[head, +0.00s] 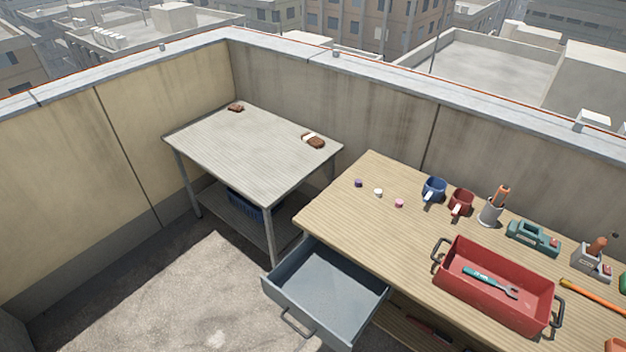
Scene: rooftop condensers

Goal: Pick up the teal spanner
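The teal spanner (484,279) lies flat inside a red tray (456,300) with dark handles at its two ends. Its handle is teal and its grey open jaw points to the right. The tray stands on the wooden workbench (345,222) at the right of the head view. Neither of my grippers is in view.
Three small round pieces lie near the bench's far left. A grey drawer (325,285) hangs open, empty. A pale table (240,150) stands left.

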